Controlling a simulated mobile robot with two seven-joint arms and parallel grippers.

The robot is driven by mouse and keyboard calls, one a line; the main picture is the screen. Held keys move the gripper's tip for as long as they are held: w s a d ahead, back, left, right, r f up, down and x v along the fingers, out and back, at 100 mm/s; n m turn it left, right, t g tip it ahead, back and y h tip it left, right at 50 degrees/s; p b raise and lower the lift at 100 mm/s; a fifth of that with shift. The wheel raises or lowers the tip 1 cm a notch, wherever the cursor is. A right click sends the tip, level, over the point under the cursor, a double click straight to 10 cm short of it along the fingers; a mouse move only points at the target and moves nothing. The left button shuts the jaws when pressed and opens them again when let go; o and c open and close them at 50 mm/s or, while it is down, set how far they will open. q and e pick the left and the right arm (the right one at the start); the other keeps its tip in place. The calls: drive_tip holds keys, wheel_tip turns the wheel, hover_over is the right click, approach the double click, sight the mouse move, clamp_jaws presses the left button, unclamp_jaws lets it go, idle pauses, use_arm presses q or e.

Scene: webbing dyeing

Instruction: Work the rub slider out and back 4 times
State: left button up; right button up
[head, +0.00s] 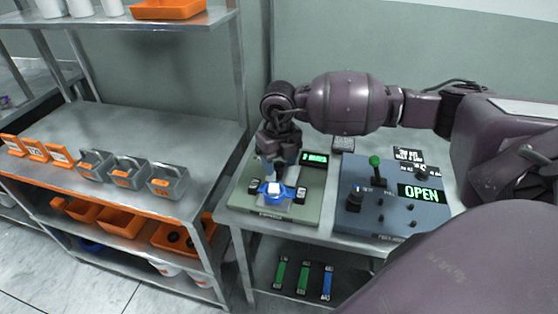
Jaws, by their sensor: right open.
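The rub device (309,196) is a grey-green plate on the bench with a small dark display at its back edge. On it sits what looks like the rub slider (272,189), a blue piece with a white top. Dark and white blocks stand beside it. My right gripper (280,170) points down just above and behind the blue piece, with its jaws open. The fingers partly hide the plate there, and I cannot tell whether they touch the slider. My left gripper is not in view.
To the right, a blue-grey control box (382,218) has a green-knobbed lever (375,161) and a display reading OPEN. On the left shelf (150,135) stand grey bins (130,173) and orange-framed cards (36,150). Coloured strips (304,278) lie on the bench's lower shelf.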

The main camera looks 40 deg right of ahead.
clamp_jaws()
drive_tip(key=w+d+b, duration=0.1)
drive_tip(key=d, duration=0.1)
drive_tip(key=w+d+b, duration=0.1)
drive_tip(key=w+d, duration=0.1)
drive_tip(key=w+d+b, duration=0.1)
drive_tip(key=w+d, duration=0.1)
drive_tip(key=shift+w+d+f, duration=0.15)
drive_tip(key=shift+w+f, duration=0.05)
drive_tip(key=shift+f, duration=0.05)
drive_tip(key=shift+w+d+r+b, duration=0.1)
drive_tip(key=shift+w+d+b, duration=0.25)
drive_tip(key=shift+w+d, duration=0.55)
drive_tip(key=shift+w+d+r, duration=0.1)
drive_tip(key=shift+d, duration=0.15)
drive_tip(key=shift+r, duration=0.2)
drive_tip(key=shift+c, duration=2)
unclamp_jaws()
drive_tip(key=o, duration=0.4)
drive_tip(key=shift+w+d+f, duration=0.1)
